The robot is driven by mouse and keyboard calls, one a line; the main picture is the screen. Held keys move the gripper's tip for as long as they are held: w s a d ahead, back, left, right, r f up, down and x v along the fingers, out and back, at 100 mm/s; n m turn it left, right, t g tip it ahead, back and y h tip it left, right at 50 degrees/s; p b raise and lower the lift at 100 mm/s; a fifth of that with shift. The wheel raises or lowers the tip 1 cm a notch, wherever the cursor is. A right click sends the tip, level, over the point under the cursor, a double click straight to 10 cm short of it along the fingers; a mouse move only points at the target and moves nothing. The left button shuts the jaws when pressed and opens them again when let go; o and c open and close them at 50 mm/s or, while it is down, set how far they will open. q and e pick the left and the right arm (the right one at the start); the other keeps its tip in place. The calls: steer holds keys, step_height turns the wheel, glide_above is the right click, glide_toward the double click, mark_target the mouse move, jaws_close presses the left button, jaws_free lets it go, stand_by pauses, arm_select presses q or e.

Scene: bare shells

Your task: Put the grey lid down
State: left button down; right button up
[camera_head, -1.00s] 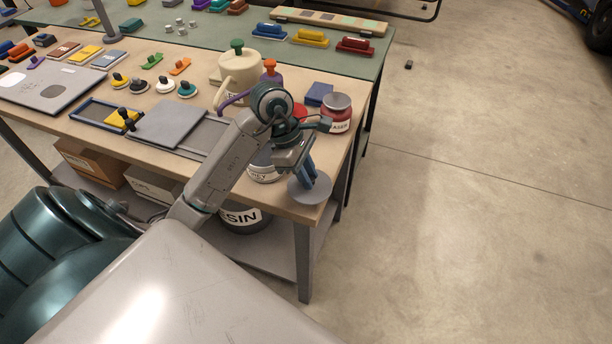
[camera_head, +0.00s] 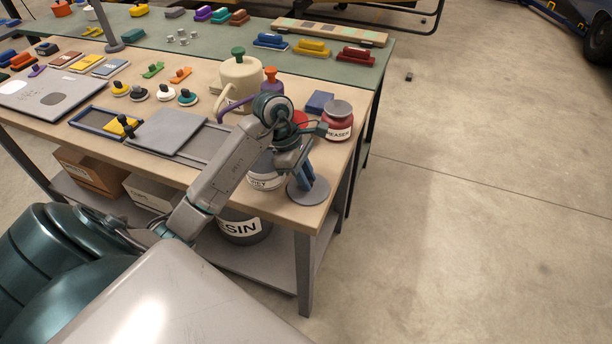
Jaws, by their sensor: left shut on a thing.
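The grey lid (camera_head: 297,196) is a flat round disc low over the front right corner of the wooden table (camera_head: 290,214). My left gripper (camera_head: 306,177) is shut on it from above, with its blue fingers at the lid's middle. The lid looks level. I cannot tell whether its underside touches the tabletop. A grey pot (camera_head: 264,181) with a white label stands just left of the lid, its top largely hidden by my left arm. My right gripper is not in view.
A red labelled jar (camera_head: 338,132) with a grey top and a blue block (camera_head: 319,101) stand behind my gripper. A cream jug (camera_head: 240,76) is farther back. A grey plate (camera_head: 167,131) lies left. The table's right edge is close to the lid.

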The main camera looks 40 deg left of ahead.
arm_select(q)
steer(key=c, duration=1.3)
jaws_free()
steer(key=shift+r+p, duration=0.15)
steer(key=shift+p, duration=0.25)
steer(key=shift+a+r+b, duration=0.25)
steer(key=shift+r+b, duration=0.05)
steer(key=b+v, duration=0.1)
steer(key=v, duration=0.2)
steer(key=shift+a+r, duration=0.1)
steer(key=shift+r, duration=0.1)
steer(key=p+v, duration=0.1)
steer(key=v, duration=0.6)
steer(key=shift+a+r+p, duration=0.1)
steer(key=shift+r+p, duration=0.2)
steer(key=shift+r, duration=0.05)
